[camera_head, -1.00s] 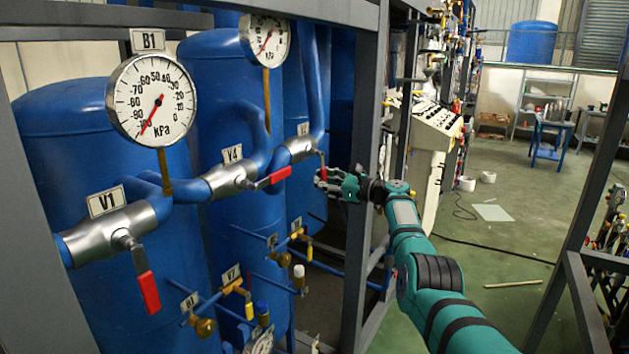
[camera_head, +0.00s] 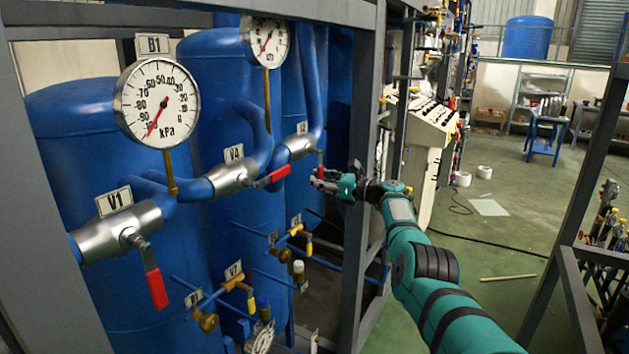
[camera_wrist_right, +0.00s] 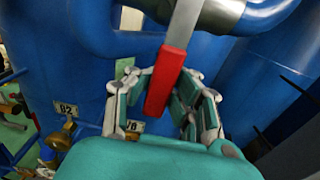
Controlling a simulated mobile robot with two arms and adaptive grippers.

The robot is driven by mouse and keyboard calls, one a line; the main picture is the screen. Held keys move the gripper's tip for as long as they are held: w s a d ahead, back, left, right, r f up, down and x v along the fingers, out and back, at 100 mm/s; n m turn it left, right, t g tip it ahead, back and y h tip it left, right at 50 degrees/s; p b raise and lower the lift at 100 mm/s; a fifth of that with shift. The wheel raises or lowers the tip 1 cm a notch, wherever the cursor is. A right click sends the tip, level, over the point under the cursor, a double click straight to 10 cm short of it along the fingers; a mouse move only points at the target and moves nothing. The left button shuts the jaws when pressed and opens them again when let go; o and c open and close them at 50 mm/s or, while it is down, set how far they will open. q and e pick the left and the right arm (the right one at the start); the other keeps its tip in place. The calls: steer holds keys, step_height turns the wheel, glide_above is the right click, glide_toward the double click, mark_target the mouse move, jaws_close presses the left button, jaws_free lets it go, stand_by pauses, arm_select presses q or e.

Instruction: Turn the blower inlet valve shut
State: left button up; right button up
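The valve at my right gripper is a metal ball valve (camera_head: 302,147) on a blue pipe, with a red lever handle hanging down; its label is too small to read. In the right wrist view the red handle (camera_wrist_right: 166,80) hangs from a grey lever between the fingers of my right gripper (camera_wrist_right: 160,100). The fingers are open around it, with a gap on the left side; contact on the right is unclear. In the head view my right gripper (camera_head: 322,180) is just at the handle's lower end. My left gripper is not in view.
Valve V4 (camera_head: 230,179) with a sideways red handle and valve V1 (camera_head: 115,232) with a hanging one are to the left. Gauge B1 (camera_head: 157,104) stands above. A grey frame post (camera_head: 362,110) is close beside my right arm. Blue tanks stand behind.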

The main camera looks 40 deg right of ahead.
steer(key=o, duration=0.7)
steer(key=shift+v, duration=0.95)
steer(key=shift+o, duration=0.2)
steer(key=shift+w+a+f, duration=0.1)
steer(key=shift+w+a, duration=0.1)
steer(key=shift+w, duration=0.3)
steer(key=v, duration=1.2)
steer(key=shift+s, duration=0.2)
steer(key=shift+d+f, duration=0.1)
